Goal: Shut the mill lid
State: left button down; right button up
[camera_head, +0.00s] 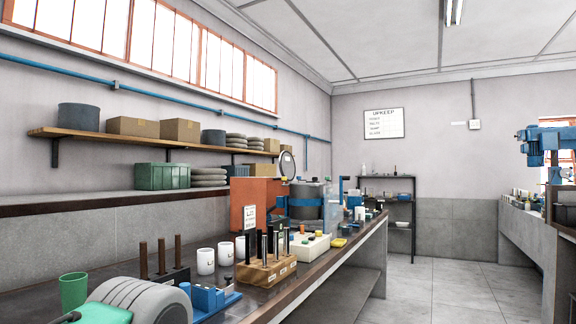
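No lid can be told for certain. A grey ribbed drum (150,298) lies in the near left foreground, cut off by the bottom edge, with a green part beside it (102,313); it may be the mill, but I cannot tell. Farther along the bench, a grey cylindrical vessel with a blue band (306,207) stands next to an orange housing (255,198). A round dark-rimmed disc (287,164) stands upright above them; I cannot tell whether it is a lid or a gauge. Neither of my grippers shows.
On the bench are a blue fixture (211,298), a wooden rack (265,270) with upright tools, white mugs (206,261), a green cup (73,291), a dark rack with brown rods (165,274) and a white tray (310,246). Open floor (440,285) lies to the right.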

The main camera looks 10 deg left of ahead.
aim_at(287, 163)
jog(key=i+l, duration=0.2)
jog(key=i, duration=0.3)
jog(key=i+l, duration=0.2)
jog(key=i, duration=0.25)
jog(key=i+l, duration=0.2)
jog(key=i, duration=0.3)
jog(key=i+l, duration=0.2)
jog(key=i, duration=0.25)
